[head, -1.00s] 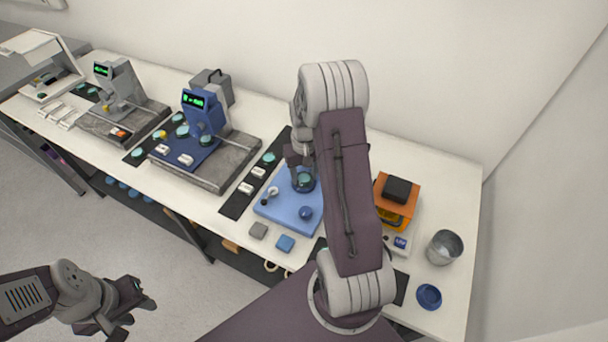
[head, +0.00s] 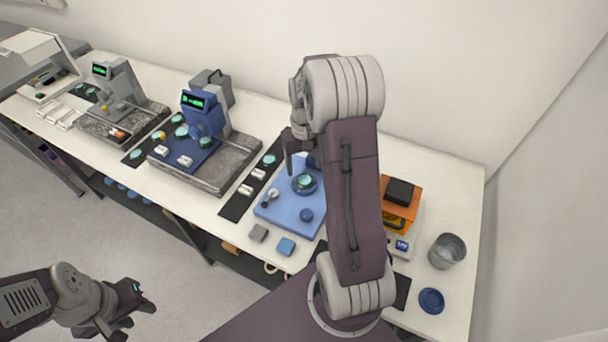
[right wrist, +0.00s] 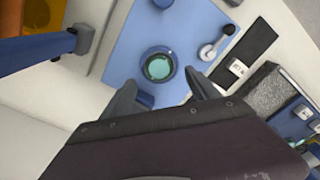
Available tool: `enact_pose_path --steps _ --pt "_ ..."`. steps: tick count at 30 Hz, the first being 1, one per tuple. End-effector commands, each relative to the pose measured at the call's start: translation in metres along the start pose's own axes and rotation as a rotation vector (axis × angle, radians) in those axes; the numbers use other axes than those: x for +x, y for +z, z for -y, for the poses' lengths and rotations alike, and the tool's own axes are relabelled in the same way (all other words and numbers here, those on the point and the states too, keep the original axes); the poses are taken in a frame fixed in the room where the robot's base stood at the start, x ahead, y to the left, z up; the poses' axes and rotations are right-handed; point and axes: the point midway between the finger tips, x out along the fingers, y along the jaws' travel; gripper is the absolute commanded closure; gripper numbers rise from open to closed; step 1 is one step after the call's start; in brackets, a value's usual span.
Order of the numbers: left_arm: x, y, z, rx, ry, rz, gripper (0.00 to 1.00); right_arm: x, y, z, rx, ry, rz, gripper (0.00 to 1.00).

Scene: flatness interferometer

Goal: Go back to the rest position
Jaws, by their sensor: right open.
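My right gripper (right wrist: 163,95) is open and empty above the blue board in the right wrist view. Between and beyond its fingers, a round teal disc (right wrist: 159,67) sits in a dark blue ring on the blue board (right wrist: 125,45). In the head view the disc (head: 305,181) shows on the board (head: 285,211), below my right gripper (head: 297,146), which my own arm partly hides. My left gripper (head: 138,304) hangs at the lower left, away from the bench and over the floor; its finger gap is unclear.
A blue gauge (head: 206,115) on a granite base stands left of the board. An orange device (head: 398,205), a metal cup (head: 446,251) and a blue dish (head: 431,300) are at the right.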

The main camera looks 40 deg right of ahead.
Motion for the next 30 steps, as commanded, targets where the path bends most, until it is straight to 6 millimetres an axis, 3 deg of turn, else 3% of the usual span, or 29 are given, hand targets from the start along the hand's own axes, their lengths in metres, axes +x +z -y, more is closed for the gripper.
enact_pose_path --steps 6,22,26,29,30 --pt "-0.001 0.0 0.0 0.0 0.0 0.0 0.64 -0.027 -0.001 -0.001 0.0 0.002 -0.01 0.31" --pt "-0.001 0.0 0.0 0.0 0.0 0.0 0.64 -0.029 -0.001 0.0 -0.003 0.002 -0.012 0.31" --pt "-0.001 0.0 0.0 0.0 0.0 0.0 0.64 -0.044 -0.006 0.03 -0.085 0.004 -0.049 0.31" --pt "-0.001 0.0 0.0 0.0 0.0 0.0 0.64 -0.05 0.03 0.078 -0.214 -0.004 -0.036 0.31" --pt "-0.001 0.0 0.0 0.0 0.0 0.0 0.64 -0.046 0.051 0.094 -0.262 -0.008 -0.033 0.31"
